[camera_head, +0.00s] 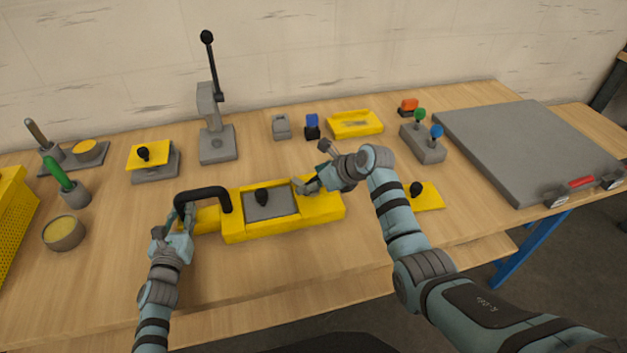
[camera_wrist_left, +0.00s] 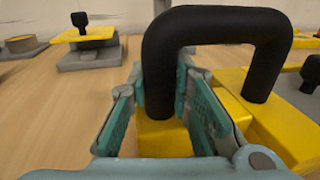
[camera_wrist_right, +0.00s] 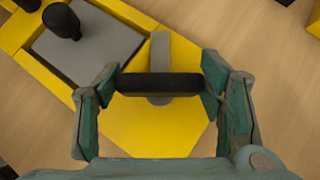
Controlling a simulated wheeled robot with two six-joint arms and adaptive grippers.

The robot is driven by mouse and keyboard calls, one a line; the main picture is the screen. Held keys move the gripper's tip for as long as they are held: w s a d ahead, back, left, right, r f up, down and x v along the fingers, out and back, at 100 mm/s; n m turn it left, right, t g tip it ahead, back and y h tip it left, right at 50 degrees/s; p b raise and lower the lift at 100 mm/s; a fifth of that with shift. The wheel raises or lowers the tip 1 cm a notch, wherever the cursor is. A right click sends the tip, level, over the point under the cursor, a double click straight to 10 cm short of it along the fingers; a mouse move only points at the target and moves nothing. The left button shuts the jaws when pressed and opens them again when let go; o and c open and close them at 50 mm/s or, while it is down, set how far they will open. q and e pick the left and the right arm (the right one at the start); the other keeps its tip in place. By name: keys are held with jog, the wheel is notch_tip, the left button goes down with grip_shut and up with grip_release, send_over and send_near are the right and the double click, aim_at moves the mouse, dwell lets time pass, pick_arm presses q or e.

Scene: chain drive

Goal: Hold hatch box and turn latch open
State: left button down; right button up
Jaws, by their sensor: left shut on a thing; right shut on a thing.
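The yellow hatch box (camera_head: 285,230) lies on the bench at front centre. Its grey lid (camera_head: 283,208) has a black knob (camera_head: 262,196). My left gripper (camera_head: 184,212) is shut on one leg of the black arched handle (camera_wrist_left: 215,25) at the box's left end. My right gripper (camera_head: 307,186) is over the box's right end. In the right wrist view, its fingers are shut on the ends of the latch's black grip (camera_wrist_right: 158,84). The grey latch bar (camera_wrist_right: 160,52) runs crosswise under the grip, beside the lid's edge. In the head view the latch is mostly hidden by my gripper.
Behind the box stand a grey lever press (camera_head: 215,135), a yellow-topped block (camera_head: 150,154) and a yellow tray (camera_head: 354,123). A yellow plate (camera_head: 425,196) lies right of my right arm. A large grey slab (camera_head: 525,145) fills the right. Bench in front is clear.

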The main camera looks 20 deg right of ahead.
jog(key=shift+a+m+t+h, duration=0.15)
jog(key=shift+m+t+h, duration=0.45)
jog(key=shift+m+h, duration=1.05)
jog(key=shift+m+y, duration=0.25)
jog(key=shift+m, duration=0.2)
jog(key=o, duration=1.7)
jog(key=v, duration=1.2)
jog(key=shift+s, duration=0.1)
